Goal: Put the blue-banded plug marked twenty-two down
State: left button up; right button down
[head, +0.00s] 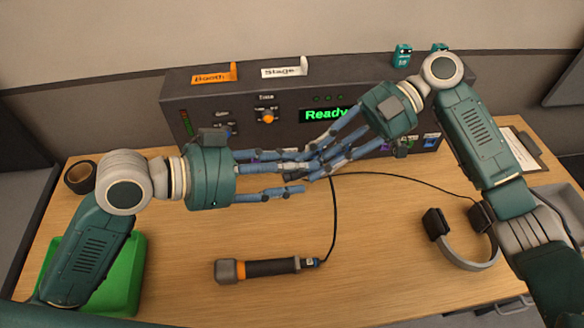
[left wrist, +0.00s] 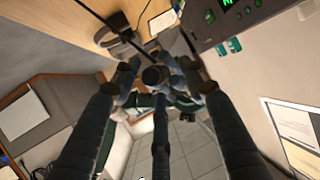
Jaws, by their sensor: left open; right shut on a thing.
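A dark plug (head: 291,178) is held up in front of the console, among the fingers of both hands. No band or marking on it can be read. My right gripper (head: 318,160) comes in from the upper right and is shut on it. My left gripper (head: 305,172) is open around the same spot, its fingers overlapping the right ones. In the left wrist view a dark round end (left wrist: 152,76) shows between the open left fingers, with a dark cable running to the upper left. I cannot tell whether the left fingers touch the plug.
The console (head: 340,85) with a green "Ready" display stands behind. A microphone (head: 262,269) with a cable lies in front; headphones (head: 462,245) lie at right. A green bin (head: 124,270) and tape roll (head: 80,177) are at left.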

pick_arm(q)
jog(key=c, duration=1.1)
jog(key=shift+r, duration=0.1)
pick_arm(e)
jog(key=c, duration=1.4)
grip_release()
jog(key=shift+f, duration=0.1)
